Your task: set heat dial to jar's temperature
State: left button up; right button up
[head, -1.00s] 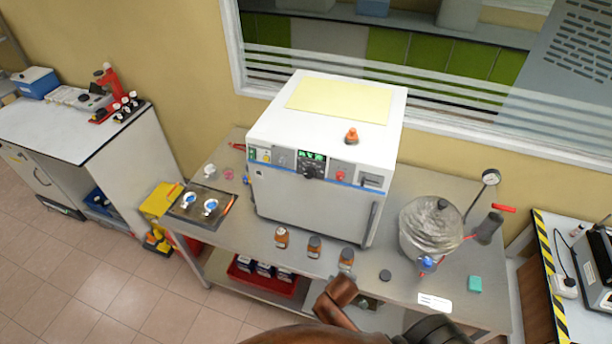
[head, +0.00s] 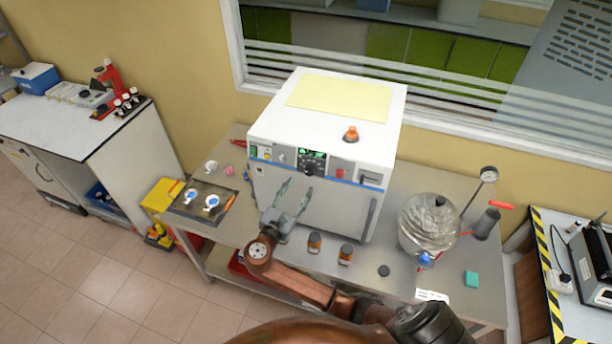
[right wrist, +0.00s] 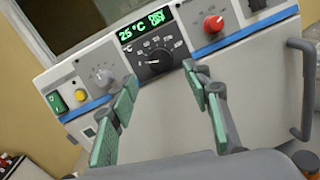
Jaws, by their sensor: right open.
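The white oven (head: 335,215) stands on the bench with its control panel facing me. Its black heat dial (head: 309,169) sits under a green display; in the right wrist view the dial (right wrist: 154,60) is below a readout (right wrist: 140,29) of 25 °C. My right gripper (head: 294,189) is open and empty in front of the panel, its green-padded fingers apart and pointing toward the dial without touching it. Two brown jars (head: 314,243) (head: 346,254) stand before the oven; their label writing is too small to read. A small orange-brown jar (head: 351,134) stands on the oven top.
A red knob (right wrist: 213,24) and a grey knob (right wrist: 104,77) flank the dial on the panel. The door handle (head: 370,218) sticks out at right. A glass vessel (head: 428,225) stands right on the bench. A dark tray (head: 202,201) lies left.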

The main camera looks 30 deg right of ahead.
aim_at(308, 173)
jog(key=p+x, duration=0.1)
jog(key=x, duration=0.4)
jog(key=shift+w+d, duration=0.15)
jog(key=shift+p+x, duration=0.3)
jog(key=shift+x, duration=0.45)
jog(key=shift+f, duration=0.15)
jog(key=shift+c, duration=0.3)
jog(key=c, duration=1.1)
